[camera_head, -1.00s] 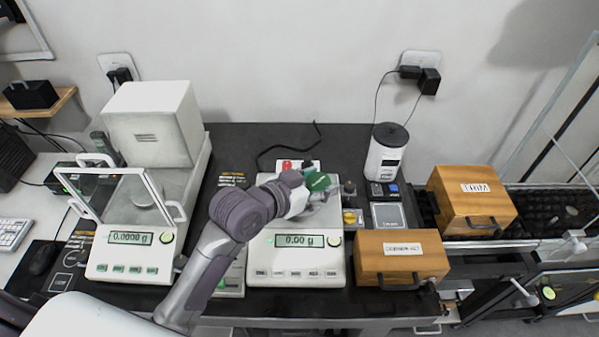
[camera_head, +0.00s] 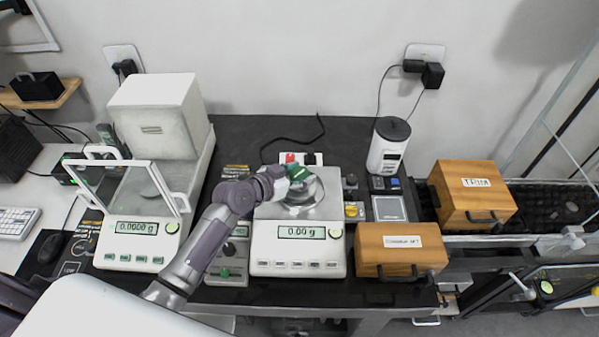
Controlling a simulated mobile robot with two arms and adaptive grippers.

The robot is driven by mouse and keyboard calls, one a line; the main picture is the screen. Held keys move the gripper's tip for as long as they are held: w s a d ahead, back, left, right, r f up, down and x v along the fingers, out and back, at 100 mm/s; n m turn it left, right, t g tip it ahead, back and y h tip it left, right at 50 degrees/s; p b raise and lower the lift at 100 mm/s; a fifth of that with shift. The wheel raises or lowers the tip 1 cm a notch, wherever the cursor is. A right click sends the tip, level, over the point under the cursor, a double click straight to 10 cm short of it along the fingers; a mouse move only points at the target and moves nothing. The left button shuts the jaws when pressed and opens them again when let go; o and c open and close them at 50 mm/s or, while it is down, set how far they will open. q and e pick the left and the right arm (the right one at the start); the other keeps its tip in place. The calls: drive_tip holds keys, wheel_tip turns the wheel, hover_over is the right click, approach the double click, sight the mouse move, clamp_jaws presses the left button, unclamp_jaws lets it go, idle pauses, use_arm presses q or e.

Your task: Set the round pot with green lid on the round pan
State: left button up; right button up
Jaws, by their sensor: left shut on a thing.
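The pot's green lid (camera_head: 299,172) shows at the tip of my left gripper (camera_head: 287,180), which is shut on the pot. Most of the pot's body is hidden by the gripper or too small to make out. The round metal pan (camera_head: 301,207) lies on top of the middle balance (camera_head: 298,247), whose display reads 0.00 g. The gripper and pot are over the back left part of the pan. I cannot tell whether the pot touches the pan. My right gripper is not in view.
A glass-doored balance (camera_head: 141,258) with a white housing stands left. Right of the middle balance are a small pocket scale (camera_head: 389,208), a white canister (camera_head: 389,146) and two wooden boxes, one in front (camera_head: 400,243) and one behind (camera_head: 470,190). A black cable (camera_head: 293,140) lies behind.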

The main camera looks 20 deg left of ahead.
use_arm(q)
drive_tip(key=shift+f, duration=0.1)
drive_tip(key=o, duration=1.2)
drive_tip(key=shift+r, duration=0.3)
drive_tip(key=b+v, duration=0.2)
drive_tip(key=v, duration=1)
drive_tip(key=shift+f, duration=0.2)
